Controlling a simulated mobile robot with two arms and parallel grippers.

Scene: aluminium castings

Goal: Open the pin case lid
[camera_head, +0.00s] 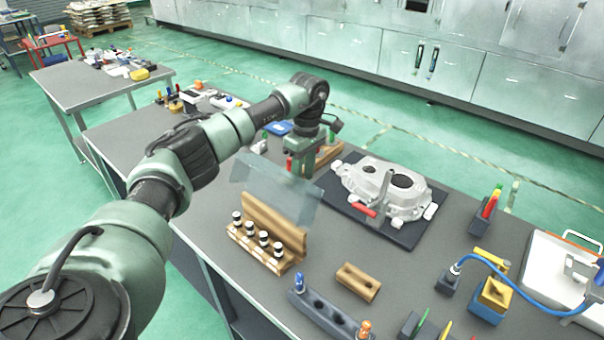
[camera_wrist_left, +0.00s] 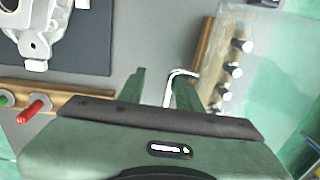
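The wooden pin case (camera_head: 236,238) stands near the table's front edge and holds several pins with black-and-white heads. A wooden strip (camera_head: 275,222) stands along its back. The clear lid (camera_head: 262,180) appears raised and tilted above the case, with the pins showing in front of it. My left gripper (camera_head: 304,168) points down behind the lid. In the left wrist view, the fingers (camera_wrist_left: 160,88) are apart, with a pale bent rod (camera_wrist_left: 178,73) near the right finger; contact cannot be told. The pins (camera_wrist_left: 236,70) show right of the fingers. My right gripper is out of view.
A metal casting (camera_head: 385,188) lies on a dark mat (camera_head: 415,232) right of my left gripper. A small wooden block (camera_head: 357,282) and a dark holed block (camera_head: 325,315) lie in front.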

